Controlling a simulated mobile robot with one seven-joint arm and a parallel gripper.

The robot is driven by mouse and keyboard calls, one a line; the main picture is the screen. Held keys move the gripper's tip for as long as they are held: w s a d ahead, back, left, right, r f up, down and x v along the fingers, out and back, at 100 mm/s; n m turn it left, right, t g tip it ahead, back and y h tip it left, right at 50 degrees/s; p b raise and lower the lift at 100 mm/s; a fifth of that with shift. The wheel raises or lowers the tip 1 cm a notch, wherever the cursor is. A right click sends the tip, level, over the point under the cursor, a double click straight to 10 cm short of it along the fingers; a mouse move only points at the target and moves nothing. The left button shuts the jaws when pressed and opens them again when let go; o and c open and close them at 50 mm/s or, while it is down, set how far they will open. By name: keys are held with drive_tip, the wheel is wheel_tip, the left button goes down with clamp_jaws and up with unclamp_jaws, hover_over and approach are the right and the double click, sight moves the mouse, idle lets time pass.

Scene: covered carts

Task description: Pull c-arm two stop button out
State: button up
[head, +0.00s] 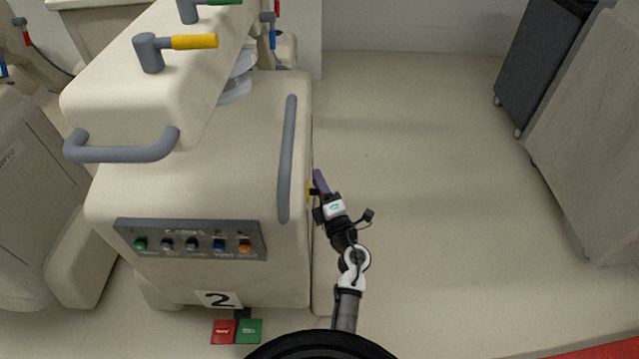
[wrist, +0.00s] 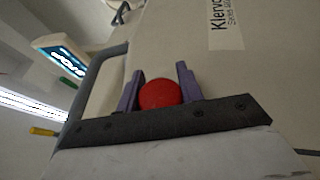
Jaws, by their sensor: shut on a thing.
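The c-arm cart numbered 2 (head: 190,275) is a cream body with a grey vertical rail on its right side. Its red round stop button (wrist: 160,94) shows in the wrist view between two purple fingers. In the head view, a small yellow part (head: 309,191) shows at the cart's right side, beside my gripper (head: 318,184); the red button is hidden there. My gripper is at the cart's side wall and is shut on the stop button, with one finger on each side in the wrist view (wrist: 160,72).
A control panel (head: 190,240) with coloured buttons is on the cart's front. Red and green pedals (head: 237,331) lie on the floor below. Another covered cart (head: 25,190) stands at left, and a covered unit (head: 595,140) at right. The floor between is clear.

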clamp_jaws()
drive_tip(key=shift+d+p, duration=0.45)
drive_tip(key=shift+d, duration=0.5)
drive_tip(key=o, duration=0.9)
unclamp_jaws()
